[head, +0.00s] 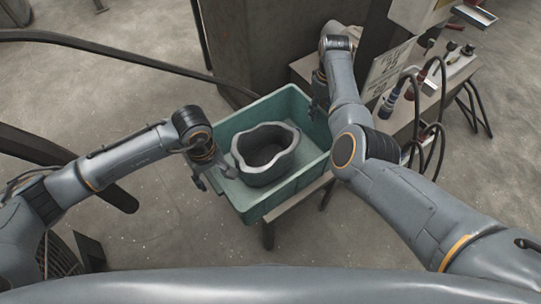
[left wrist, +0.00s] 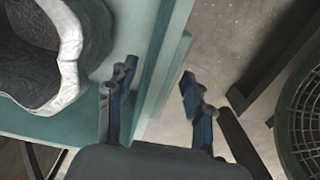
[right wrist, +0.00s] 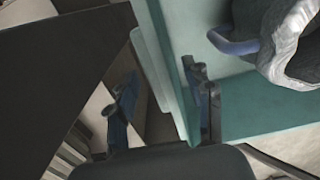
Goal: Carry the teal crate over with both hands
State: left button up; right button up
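The teal crate (head: 292,193) sits in the middle of the head view on a low support. A grey, wavy-rimmed vessel (head: 262,174) stands inside it. My left gripper (head: 213,176) is at the crate's left wall; in the left wrist view its fingers are spread, one on each side of the teal wall (left wrist: 163,72), with gaps visible. My right gripper (head: 317,108) is at the opposite wall; in the right wrist view its fingers (right wrist: 163,100) are apart with the teal rim (right wrist: 158,55) between them. I cannot tell whether any finger touches the crate.
A bench (head: 452,72) with tools and hanging dark cables stands at the right, close to my right arm. A dark cabinet or column is behind the crate. A sign (head: 388,70) hangs near my right arm. A blue handle (right wrist: 232,44) shows inside the crate.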

pick_arm(q)
grip_shut()
pick_arm(e)
grip_shut()
pick_arm(q)
jog(key=shift+r, duration=0.25)
pick_arm(e)
jog(key=shift+r, duration=0.2)
